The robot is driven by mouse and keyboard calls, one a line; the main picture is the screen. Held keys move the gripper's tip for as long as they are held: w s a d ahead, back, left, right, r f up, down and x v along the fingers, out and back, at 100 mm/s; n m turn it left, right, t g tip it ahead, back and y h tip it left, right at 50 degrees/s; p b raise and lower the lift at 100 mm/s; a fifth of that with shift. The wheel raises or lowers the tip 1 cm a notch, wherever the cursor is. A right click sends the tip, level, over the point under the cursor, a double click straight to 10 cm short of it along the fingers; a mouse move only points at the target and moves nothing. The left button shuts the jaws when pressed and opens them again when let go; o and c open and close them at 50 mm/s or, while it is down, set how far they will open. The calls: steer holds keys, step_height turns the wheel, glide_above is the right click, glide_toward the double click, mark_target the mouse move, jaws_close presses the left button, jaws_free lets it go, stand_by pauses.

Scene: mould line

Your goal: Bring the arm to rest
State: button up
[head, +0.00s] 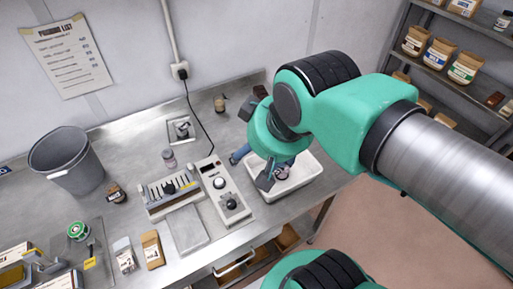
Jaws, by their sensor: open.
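My green arm reaches in from the right in the head view and bends down over the bench. My gripper (270,178) hangs at its end over the white tray (316,166) near the bench's right end. It is open, and its fingers are partly hidden by the wrist. A small round dark-and-pale item (282,173) shows in the tray close to the fingers, and I cannot tell whether they touch it. Something blue (240,153) shows at the tray's left edge, partly hidden by my arm.
The steel bench (135,150) carries a control box (221,188), a slotted rack (168,194), a grey bucket (66,160), small bottles and cartons. Open floor (365,215) lies right of the bench.

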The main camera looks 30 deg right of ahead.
steer(key=shift+f, duration=0.1)
step_height(320, 180, down, 2)
steer(key=b, duration=0.2)
steer(key=shift+f+b, duration=0.2)
steer(key=shift+b, duration=0.1)
